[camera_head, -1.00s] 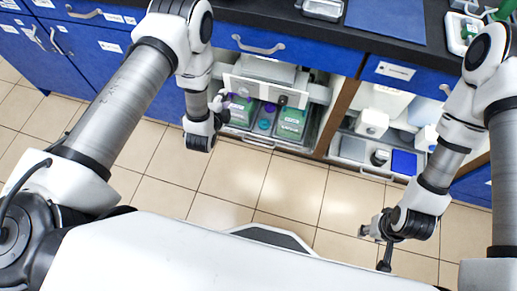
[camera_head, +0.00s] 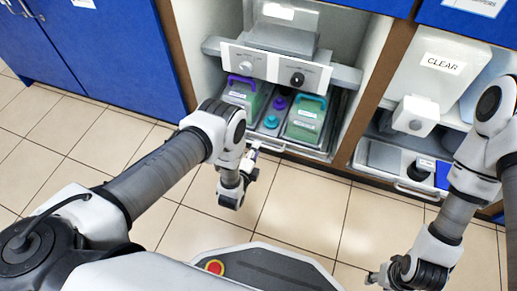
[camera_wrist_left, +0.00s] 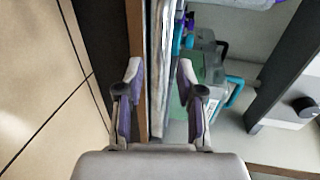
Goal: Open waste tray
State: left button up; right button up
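A grey tray (camera_head: 305,150) sits low in the open left cabinet bay, with a bar handle (camera_head: 268,148) along its front. It holds green containers, one with a purple handle (camera_head: 240,98) and one with a teal handle (camera_head: 304,122). My left gripper (camera_head: 251,160) is just in front of the tray's left front. In the left wrist view its fingers (camera_wrist_left: 159,72) are apart, with the tray's front edge (camera_wrist_left: 158,45) seen between and beyond them. I cannot tell whether they touch it. My right gripper (camera_head: 376,277) is low at the right, away from the tray; its fingers are too small to read.
A grey unit with knobs (camera_head: 271,65) overhangs the tray. A second bay at right holds a low tray (camera_head: 388,160) with a handle and a white container marked CLEAR (camera_head: 440,66). A brown divider (camera_head: 370,100) separates the bays. The tiled floor in front is clear.

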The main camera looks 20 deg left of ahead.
pick_arm(q)
jog(key=b+x, duration=0.1)
jog(key=x, duration=0.2)
jog(key=shift+w+f, duration=0.1)
jog(key=shift+w, duration=0.3)
grip_shut()
jog(key=shift+s, duration=0.1)
